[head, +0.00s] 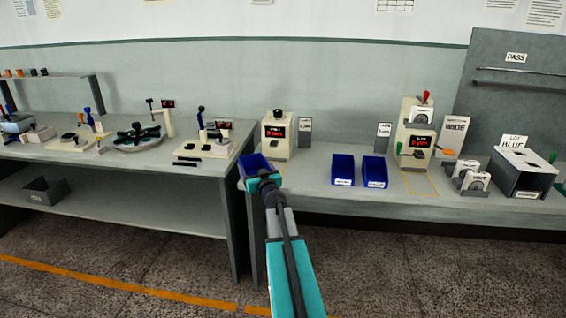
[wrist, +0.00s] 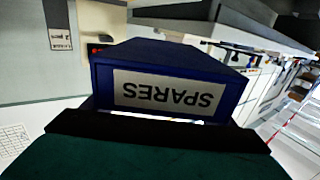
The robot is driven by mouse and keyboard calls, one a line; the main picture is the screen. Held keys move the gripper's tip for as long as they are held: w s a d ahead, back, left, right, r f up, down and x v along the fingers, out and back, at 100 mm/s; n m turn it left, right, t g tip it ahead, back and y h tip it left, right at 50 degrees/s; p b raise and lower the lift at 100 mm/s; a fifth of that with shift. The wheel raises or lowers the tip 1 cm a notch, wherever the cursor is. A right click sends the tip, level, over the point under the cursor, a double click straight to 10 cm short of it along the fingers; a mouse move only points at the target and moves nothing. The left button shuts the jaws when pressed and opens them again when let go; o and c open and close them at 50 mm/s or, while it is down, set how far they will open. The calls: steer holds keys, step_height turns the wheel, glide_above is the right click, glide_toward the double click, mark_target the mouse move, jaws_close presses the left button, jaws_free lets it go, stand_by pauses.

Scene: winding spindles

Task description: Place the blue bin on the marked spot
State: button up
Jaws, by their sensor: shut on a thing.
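A blue bin (head: 254,164) is held by my gripper (head: 264,181) at the left end of the right-hand bench. In the wrist view the blue bin (wrist: 165,58) fills the middle, and its white label reads SPARES upside down. My gripper (wrist: 160,124) is shut on its labelled front side. Whether the bin touches the bench cannot be told. A yellow outlined spot (head: 419,184) lies bare on the bench in front of the right-hand machine. Part of another yellow outline (head: 280,168) shows beside the held bin, in front of the left-hand machine.
Two more blue bins, one left (head: 343,169) and one right (head: 375,171), stand mid-bench. The left machine (head: 277,135) and right machine (head: 414,135) have red displays. A grey box (head: 522,172) and white spools (head: 474,180) stand at right. Another bench (head: 120,160) is at left.

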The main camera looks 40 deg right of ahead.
steer(key=w+a+f+n+t+y, duration=0.15)
steer(key=a+n+y, duration=0.75)
steer(key=a, duration=2)
steer(key=s+a+f+n+g+y, duration=0.1)
steer(key=s+a+n+g+y, duration=0.2)
steer(key=s+a+y, duration=0.3)
steer(key=s+a+f+n+g+y, duration=0.2)
steer(key=a+y, duration=0.5)
steer(key=a, duration=0.8)
steer(key=s+n+g, duration=0.1)
steer(key=s+g, duration=0.1)
steer(key=s, duration=0.1)
steer(key=shift+s+a+f+n, duration=0.15)
steer(key=shift+s+a+n, duration=0.15)
steer(key=shift+s+n, duration=0.1)
steer(key=shift+a+g, duration=0.1)
steer(key=shift+g, duration=0.15)
